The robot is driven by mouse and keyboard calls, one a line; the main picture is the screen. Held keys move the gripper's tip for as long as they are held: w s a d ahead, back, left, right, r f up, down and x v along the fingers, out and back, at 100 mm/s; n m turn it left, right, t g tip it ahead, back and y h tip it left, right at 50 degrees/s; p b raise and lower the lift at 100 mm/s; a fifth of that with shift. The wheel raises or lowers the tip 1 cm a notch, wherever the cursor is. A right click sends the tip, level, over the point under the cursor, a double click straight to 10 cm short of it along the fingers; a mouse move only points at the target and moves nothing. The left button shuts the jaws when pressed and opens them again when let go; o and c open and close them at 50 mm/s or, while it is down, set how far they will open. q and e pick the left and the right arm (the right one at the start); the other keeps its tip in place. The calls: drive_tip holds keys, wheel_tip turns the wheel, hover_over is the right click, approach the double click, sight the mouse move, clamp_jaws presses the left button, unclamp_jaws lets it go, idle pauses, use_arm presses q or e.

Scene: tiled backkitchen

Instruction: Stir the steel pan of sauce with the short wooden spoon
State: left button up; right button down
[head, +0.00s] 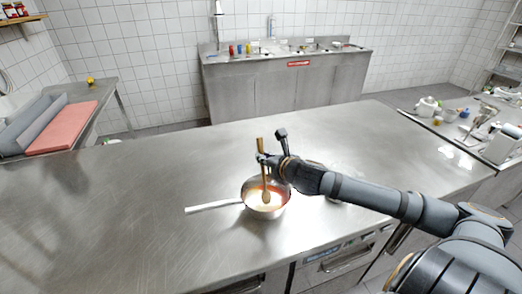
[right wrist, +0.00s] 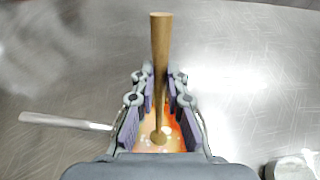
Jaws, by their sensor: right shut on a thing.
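The steel pan (head: 250,206) stands on the steel counter with its handle pointing left. It holds orange-red sauce (head: 255,192). The short wooden spoon (head: 260,148) is upright, with its bowl end down in the pan at the sauce. My right gripper (head: 268,160) is shut on the spoon's handle above the pan. In the right wrist view the spoon (right wrist: 160,50) runs between the fingers (right wrist: 160,95), and the pan's handle (right wrist: 65,121) shows at the left. How deep the spoon sits is hard to tell. My left gripper is not in view.
The steel counter (head: 130,200) is clear to the left of the pan. A small item, partly hidden behind my right arm, stands right of the pan; it shows in the wrist view (right wrist: 290,168). A sink unit (head: 285,85) stands at the back.

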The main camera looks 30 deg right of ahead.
drive_tip(key=shift+s, duration=0.3)
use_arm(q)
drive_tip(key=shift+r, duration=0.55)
use_arm(e)
drive_tip(key=shift+w, duration=0.1)
drive_tip(key=w+b, duration=0.1)
drive_tip(key=b, duration=0.4)
drive_tip(key=w+b, duration=0.1)
drive_tip(key=b, duration=0.2)
drive_tip(key=shift+w+d+f, duration=0.3)
drive_tip(key=shift+d, duration=0.05)
drive_tip(key=shift+a+r+b, duration=0.15)
drive_tip(key=shift+b, duration=0.3)
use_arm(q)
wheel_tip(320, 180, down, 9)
use_arm(e)
drive_tip(key=shift+r, duration=0.1)
